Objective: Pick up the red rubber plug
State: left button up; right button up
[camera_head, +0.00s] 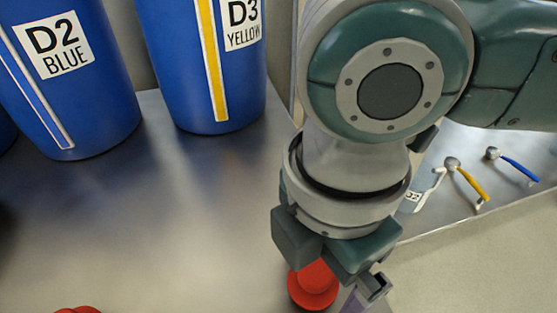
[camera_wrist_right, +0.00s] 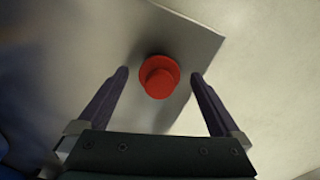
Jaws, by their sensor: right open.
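A red rubber plug (camera_head: 314,287) with a wide round flange and a narrower knob stands on the metal tabletop, partly hidden behind my right gripper (camera_head: 335,285). In the right wrist view the plug (camera_wrist_right: 158,78) sits near the table's edge, between the two open fingers of my right gripper (camera_wrist_right: 160,76). Gaps show on both sides, so the fingers do not touch it. A second red object (camera_head: 78,310) is cut off at the bottom left of the head view; I cannot tell what it is. My left gripper is not in view.
Blue containers labelled D2 BLUE (camera_head: 75,90) and D3 YELLOW (camera_head: 200,85) stand at the back of the metal table (camera_head: 170,220). Small yellow-handled (camera_head: 467,180) and blue-handled (camera_head: 515,168) tools lie at the right. The tabletop between the containers and the plug is clear.

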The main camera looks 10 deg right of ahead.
aim_at(318, 271)
jog(key=c, duration=1.4)
jog(key=shift+c, duration=0.2)
jog(key=shift+r, duration=0.1)
jog(key=shift+r+p, duration=0.25)
jog(key=shift+p, duration=0.15)
notch_tip(318, 271, up, 19)
jog(key=p, duration=1.2)
jog(key=shift+r, duration=0.2)
